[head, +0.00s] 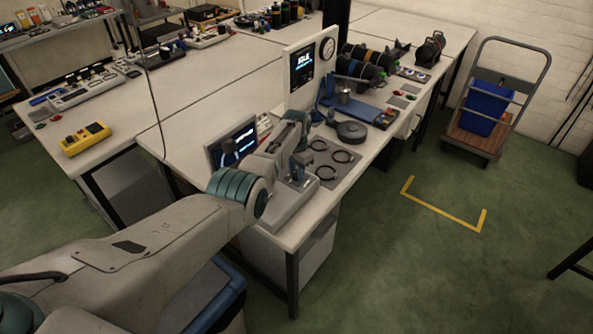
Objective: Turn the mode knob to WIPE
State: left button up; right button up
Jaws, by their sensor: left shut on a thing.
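My left arm reaches in from the left, and its wrist bends over the near end of the bench. My left gripper (298,181) points down at the top of a low grey box (291,211) near the bench's front edge. It is shut on what appears to be the mode knob on that box. The fingers cover the knob, so its pointer and the mode labels, including WIPE, cannot be read. My right gripper is not in view.
A dark screen (232,143) stands left of my wrist. A grey mat with black rings (341,156), a dark round disc (351,131) and a white panel with display and gauge (301,72) lie beyond. A yellow box (85,139) sits on the left bench.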

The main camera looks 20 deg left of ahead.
aim_at(296, 173)
pick_arm(q)
jog(key=shift+r, duration=0.1)
dwell(0.4)
jog(key=o, duration=1)
jog(key=shift+r, duration=0.35)
notch_tip(296, 173, up, 10)
jog(key=b, duration=0.1)
